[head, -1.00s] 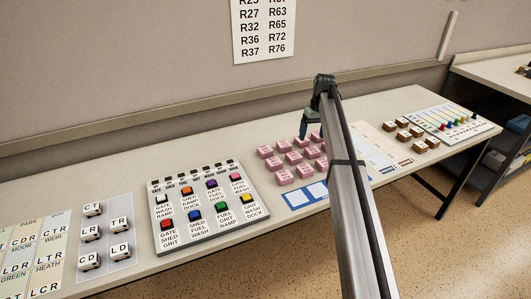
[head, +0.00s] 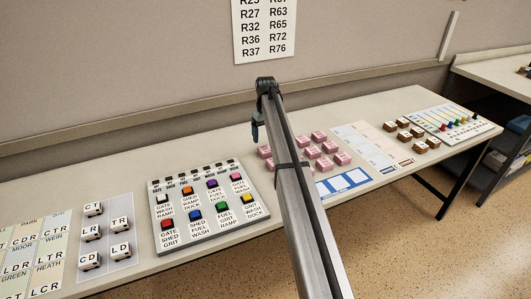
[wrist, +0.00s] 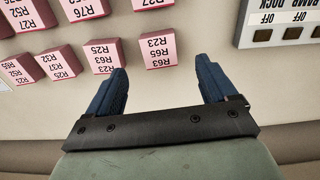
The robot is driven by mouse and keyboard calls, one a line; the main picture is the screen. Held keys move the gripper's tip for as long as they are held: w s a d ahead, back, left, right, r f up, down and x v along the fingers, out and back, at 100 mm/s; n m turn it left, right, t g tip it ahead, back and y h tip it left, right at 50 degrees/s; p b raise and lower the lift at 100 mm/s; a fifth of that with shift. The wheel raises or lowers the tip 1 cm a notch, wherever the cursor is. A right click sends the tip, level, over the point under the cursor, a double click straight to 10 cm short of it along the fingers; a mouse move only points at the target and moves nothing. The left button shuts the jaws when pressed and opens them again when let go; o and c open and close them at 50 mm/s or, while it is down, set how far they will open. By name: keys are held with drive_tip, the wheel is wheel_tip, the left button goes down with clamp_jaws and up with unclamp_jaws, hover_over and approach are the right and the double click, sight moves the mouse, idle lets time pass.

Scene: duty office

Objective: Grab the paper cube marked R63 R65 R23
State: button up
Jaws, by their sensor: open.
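The pink paper cube marked R23 R65 R63 (wrist: 158,51) shows in the wrist view, with its label upside down. It sits at the end of a row of pink cubes. My gripper (wrist: 162,76) is open and empty, its two blue fingers pointing toward that cube. The cube lies just beyond the fingertips, roughly centred between them and nearer the left finger. In the head view my gripper (head: 256,133) hangs at the left of the pink cubes (head: 321,147), whose labels are too small to read there. My arm hides part of that group.
A cube marked R25 (wrist: 104,56) stands close beside the target, and one marked R27 (wrist: 151,3) stands behind it. The button panel (head: 243,187) lies left of the cubes. A blue-framed card (head: 344,182) and brown blocks (head: 404,123) lie right. The wall runs behind the table.

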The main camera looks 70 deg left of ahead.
sight(267, 150)
drive_tip(key=shift+w+d+f, duration=0.1)
drive_tip(key=shift+f, duration=3.9)
drive_tip(key=c, duration=1.1)
drive_tip(key=shift+c, duration=0.2)
